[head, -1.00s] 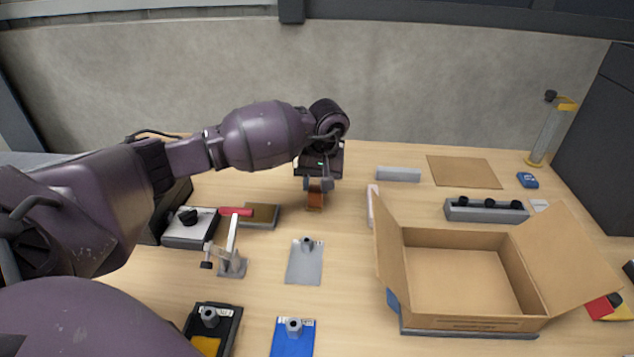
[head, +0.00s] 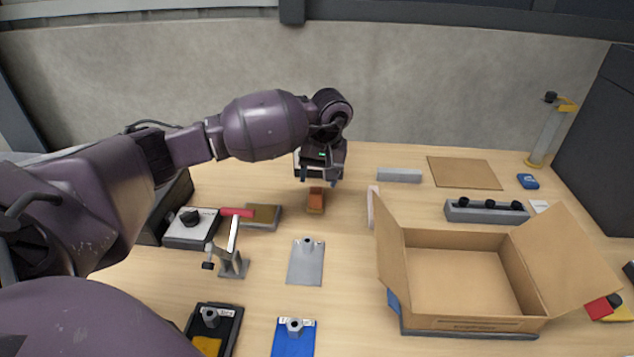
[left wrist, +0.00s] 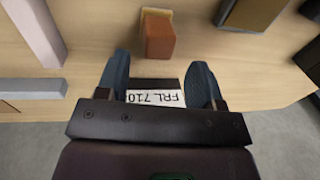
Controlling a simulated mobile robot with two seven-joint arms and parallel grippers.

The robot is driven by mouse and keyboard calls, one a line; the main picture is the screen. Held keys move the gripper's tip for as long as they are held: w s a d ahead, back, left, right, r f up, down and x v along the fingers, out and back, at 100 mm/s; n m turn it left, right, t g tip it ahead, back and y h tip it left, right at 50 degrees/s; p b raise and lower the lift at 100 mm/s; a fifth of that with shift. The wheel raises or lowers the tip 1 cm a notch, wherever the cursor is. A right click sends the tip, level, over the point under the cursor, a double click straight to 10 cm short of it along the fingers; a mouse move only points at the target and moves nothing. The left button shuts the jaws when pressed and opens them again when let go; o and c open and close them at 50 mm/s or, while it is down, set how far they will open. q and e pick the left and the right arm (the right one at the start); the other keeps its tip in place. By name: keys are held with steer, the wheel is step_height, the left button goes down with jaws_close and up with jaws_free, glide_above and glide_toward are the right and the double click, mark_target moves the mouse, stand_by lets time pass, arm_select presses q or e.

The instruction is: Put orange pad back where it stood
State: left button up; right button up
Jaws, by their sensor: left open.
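The orange pad (head: 316,201) is a small orange-brown block standing on the wooden table, just in front of my left gripper (head: 318,181). In the left wrist view the pad (left wrist: 158,40) is beyond the fingertips, roughly centred between them, with a gap to both. My left gripper (left wrist: 160,66) is open with nothing between its blue fingers except a view of a white label (left wrist: 155,98) reading "FRL 710". My right gripper is not in view.
An open cardboard box (head: 460,324) stands at the right. A red-handled clamp (head: 232,262), a grey plate (head: 305,265) and a brown-topped block (head: 262,216) lie nearer and to the left. A grey bar (head: 399,175) lies right of the gripper. Bare table surrounds the pad.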

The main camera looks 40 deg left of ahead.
arm_select(q)
step_height(320, 180, up, 9)
steer(key=d, duration=0.1)
steer(key=shift+w+r, duration=0.2)
steer(key=shift+w, duration=0.1)
steer(key=shift+s+d, duration=0.1)
stand_by(0.4)
